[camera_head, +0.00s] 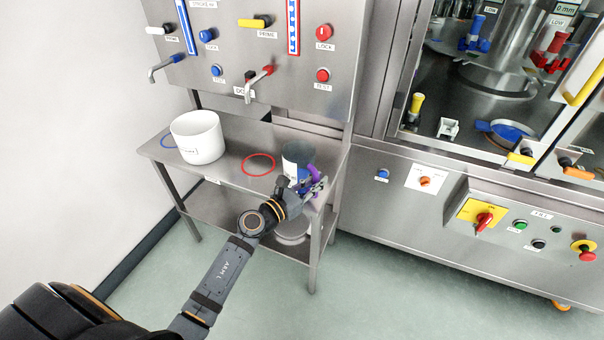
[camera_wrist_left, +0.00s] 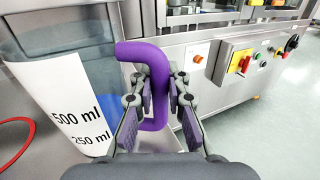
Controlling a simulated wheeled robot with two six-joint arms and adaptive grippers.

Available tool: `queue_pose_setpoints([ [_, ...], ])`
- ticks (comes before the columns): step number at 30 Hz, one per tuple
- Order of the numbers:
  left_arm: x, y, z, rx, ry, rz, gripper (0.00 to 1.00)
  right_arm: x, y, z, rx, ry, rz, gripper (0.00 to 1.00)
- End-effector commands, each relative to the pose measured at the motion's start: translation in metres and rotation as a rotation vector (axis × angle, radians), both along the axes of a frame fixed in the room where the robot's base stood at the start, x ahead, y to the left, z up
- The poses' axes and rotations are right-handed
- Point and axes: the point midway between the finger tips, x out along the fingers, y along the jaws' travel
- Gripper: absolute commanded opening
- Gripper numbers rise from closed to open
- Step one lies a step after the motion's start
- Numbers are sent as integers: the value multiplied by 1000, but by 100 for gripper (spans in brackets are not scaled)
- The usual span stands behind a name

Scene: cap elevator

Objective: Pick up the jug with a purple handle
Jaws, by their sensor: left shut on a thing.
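The jug (camera_head: 297,158) stands on the right part of the steel shelf table. It is clear grey-blue with a white scale label. In the left wrist view the jug (camera_wrist_left: 60,70) fills the left side, with 500 ml and 250 ml marks. Its purple handle (camera_wrist_left: 157,75) runs between the fingers of my left gripper (camera_wrist_left: 160,92), which is shut on it. In the head view the left gripper (camera_head: 312,187) is at the jug's right side, by the purple handle (camera_head: 314,174). My right gripper is not in view.
A white container (camera_head: 197,137) stands on the table's left. A red ring (camera_head: 258,164) marks the tabletop beside the jug. Taps and levers hang on the steel panel (camera_head: 262,55) above. A machine cabinet (camera_head: 440,185) with buttons and switches stands close on the right.

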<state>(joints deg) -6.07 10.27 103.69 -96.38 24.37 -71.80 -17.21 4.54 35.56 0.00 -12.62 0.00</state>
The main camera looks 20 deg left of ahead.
Motion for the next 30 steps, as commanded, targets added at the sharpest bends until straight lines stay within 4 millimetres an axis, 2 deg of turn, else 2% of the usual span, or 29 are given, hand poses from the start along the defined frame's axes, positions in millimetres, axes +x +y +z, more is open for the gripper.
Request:
queue_pose_setpoints([
  [10, 0, 0, 7, 2, -3, 0, 0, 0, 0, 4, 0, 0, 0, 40],
  [14, 0, 0, 25, 3, -5, 0, 0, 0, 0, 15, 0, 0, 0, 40],
  [16, 0, 0, 42, 3, -6, 0, 0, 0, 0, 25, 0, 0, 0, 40],
  [23, -49, -11, 100, 2, -3, -1, 0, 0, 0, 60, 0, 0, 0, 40],
  [27, -88, -20, 110, -1, 0, 0, 0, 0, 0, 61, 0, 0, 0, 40],
  [30, -109, -25, 119, -1, 0, 1, 0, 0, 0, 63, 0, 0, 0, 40],
])
